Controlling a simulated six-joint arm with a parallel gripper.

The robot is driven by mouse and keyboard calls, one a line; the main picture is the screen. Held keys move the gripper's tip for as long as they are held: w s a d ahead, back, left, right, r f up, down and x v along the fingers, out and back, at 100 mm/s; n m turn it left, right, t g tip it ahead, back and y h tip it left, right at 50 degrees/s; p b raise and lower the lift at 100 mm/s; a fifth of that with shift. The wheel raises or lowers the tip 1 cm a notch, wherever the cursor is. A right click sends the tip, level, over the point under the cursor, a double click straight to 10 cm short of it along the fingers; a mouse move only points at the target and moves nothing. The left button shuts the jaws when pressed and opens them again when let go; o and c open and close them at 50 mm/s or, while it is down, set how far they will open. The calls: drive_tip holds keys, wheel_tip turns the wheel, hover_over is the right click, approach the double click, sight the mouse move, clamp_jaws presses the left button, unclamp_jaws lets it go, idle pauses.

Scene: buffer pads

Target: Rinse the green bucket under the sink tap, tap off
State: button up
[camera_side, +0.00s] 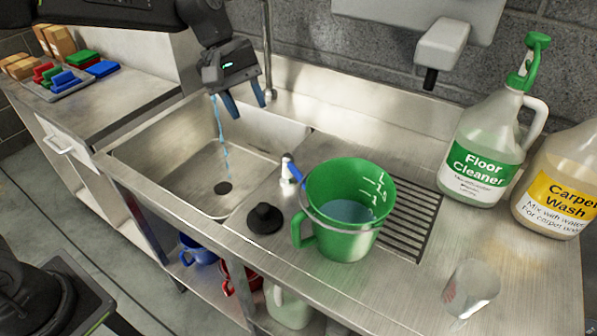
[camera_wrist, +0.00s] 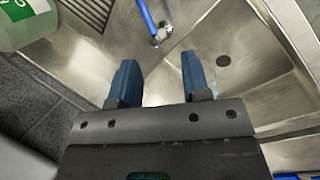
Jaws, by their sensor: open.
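The green bucket (camera_side: 340,235) stands upright on the steel drainboard right of the sink, with bluish water inside. It is not in the wrist view. A thin blue stream of water (camera_side: 222,135) falls into the sink basin (camera_side: 180,165) toward the dark drain (camera_side: 223,188); the spout end is hidden behind my gripper. A tap lever with a blue handle (camera_side: 292,170) stands on the sink's right divider; it also shows in the wrist view (camera_wrist: 147,18). My gripper (camera_side: 248,108) is open and empty above the back of the sink, apart from the bucket.
A black knob-like plug (camera_side: 265,218) sits left of the bucket. A floor cleaner jug (camera_side: 480,150), a carpet wash jug (camera_side: 560,185) and a clear cup (camera_side: 470,288) stand to the right. A wall dispenser (camera_side: 442,48) overhangs the drainboard. Coloured blocks (camera_side: 65,80) lie on the left counter.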

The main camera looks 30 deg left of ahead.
sight(300, 176)
drive_tip(key=w+d+f, duration=0.1)
drive_tip(key=d+f, duration=0.1)
drive_tip(key=f, duration=0.4)
drive_tip(key=w+d+f+n, duration=0.1)
drive_tip(key=w+d+f, duration=0.1)
drive_tip(key=f, duration=0.3)
drive_tip(key=w+d+f+n+g+h, duration=0.1)
drive_tip(key=w+d+f, duration=0.1)
drive_tip(key=d+f, duration=0.2)
wheel_tip(300, 176, down, 3)
drive_tip(key=shift+r, duration=0.2)
clamp_jaws()
